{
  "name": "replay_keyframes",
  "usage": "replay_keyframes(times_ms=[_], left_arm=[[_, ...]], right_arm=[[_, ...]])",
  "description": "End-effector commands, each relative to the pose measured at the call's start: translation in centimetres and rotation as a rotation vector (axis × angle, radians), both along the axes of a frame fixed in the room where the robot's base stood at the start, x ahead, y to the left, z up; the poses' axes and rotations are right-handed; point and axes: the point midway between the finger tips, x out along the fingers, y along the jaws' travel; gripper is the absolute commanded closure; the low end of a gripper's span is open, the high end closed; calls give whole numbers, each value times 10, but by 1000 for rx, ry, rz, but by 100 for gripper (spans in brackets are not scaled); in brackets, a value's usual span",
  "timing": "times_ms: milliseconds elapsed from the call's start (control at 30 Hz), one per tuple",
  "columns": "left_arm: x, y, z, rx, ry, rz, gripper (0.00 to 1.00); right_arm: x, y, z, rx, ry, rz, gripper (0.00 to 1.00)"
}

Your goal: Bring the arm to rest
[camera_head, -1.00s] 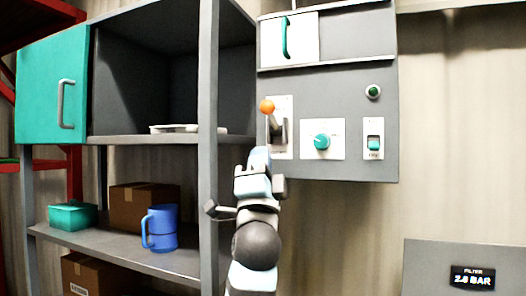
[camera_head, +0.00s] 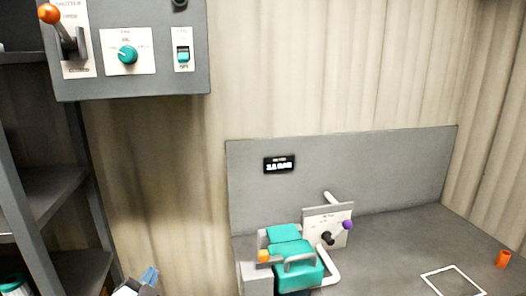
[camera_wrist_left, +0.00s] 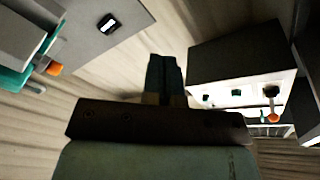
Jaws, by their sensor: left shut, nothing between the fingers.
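My left gripper (camera_head: 150,276) shows only in part at the bottom edge of the head view, left of the middle. It is below the grey control panel (camera_head: 140,82) and well apart from it. In the left wrist view, the dark fingers of my left gripper (camera_wrist_left: 165,75) lie side by side, shut with nothing between them. The rest of the left arm is out of the head view. My right gripper shows in neither view.
The panel carries an orange-ball lever (camera_head: 62,32), a teal knob (camera_head: 127,55) and a switch (camera_head: 183,52). A shelf (camera_head: 45,195) stands at left. A teal-lidded unit (camera_head: 290,262) sits on the grey bench (camera_head: 395,250) at right. An orange cylinder (camera_head: 503,259) stands far right.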

Motion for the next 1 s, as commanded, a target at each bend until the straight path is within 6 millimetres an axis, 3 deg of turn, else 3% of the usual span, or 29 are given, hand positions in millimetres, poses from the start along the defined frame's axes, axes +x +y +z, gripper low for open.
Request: replay_keyframes(times_ms=[33, 200, 300, 400, 500, 600, 1000], left_arm=[[-19, -7, -35, -67, 85, -27, 100], [-94, -28, -140, -325, 343, -80, 100], [-145, -39, -189, -467, 484, -78, 100], [-190, -48, -222, -584, 594, -67, 100], [-222, -53, -243, -664, 669, -50, 100], [-240, -56, -253, -708, 708, -38, 100], [-245, -57, -256, -722, 718, -35, 100]], right_arm=[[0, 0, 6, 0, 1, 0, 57], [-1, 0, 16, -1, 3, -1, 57], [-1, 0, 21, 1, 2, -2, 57], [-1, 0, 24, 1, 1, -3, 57], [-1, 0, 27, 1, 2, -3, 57], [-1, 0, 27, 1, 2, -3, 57], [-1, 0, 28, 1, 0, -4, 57]])
